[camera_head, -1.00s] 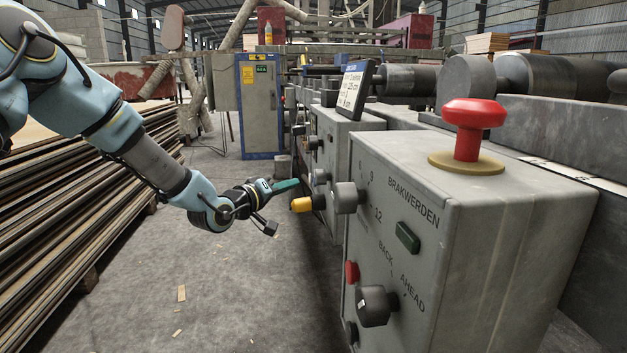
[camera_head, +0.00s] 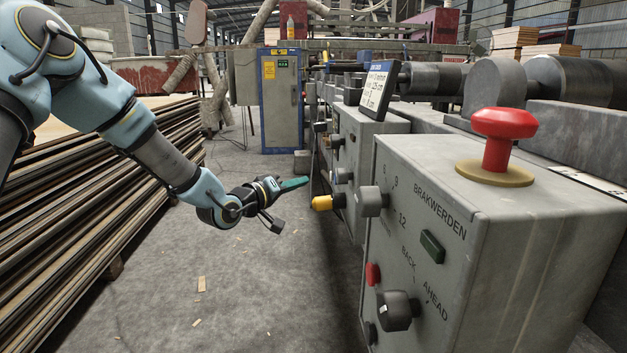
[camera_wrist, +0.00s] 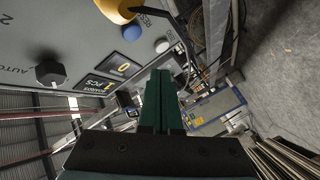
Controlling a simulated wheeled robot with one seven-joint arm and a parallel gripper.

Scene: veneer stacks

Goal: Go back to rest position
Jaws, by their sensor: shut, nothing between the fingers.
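My gripper (camera_head: 294,184) has green fingers and hangs in the air over the floor, left of the grey control box (camera_head: 440,240). The fingers are together and hold nothing; they also show shut in the wrist view (camera_wrist: 160,100). The fingertips are apart from the yellow knob (camera_head: 322,203), which sticks out from the box side just right of and below them. My arm is stretched out from the upper left. In the wrist view a control panel (camera_wrist: 85,35) is close on the left.
A red mushroom button (camera_head: 503,135) tops the control box. Stacks of veneer (camera_head: 90,190) line the left side. A blue-framed grey cabinet (camera_head: 281,100) stands at the back. The floor (camera_head: 240,280) between stacks and machine is mostly clear, with a few small scraps.

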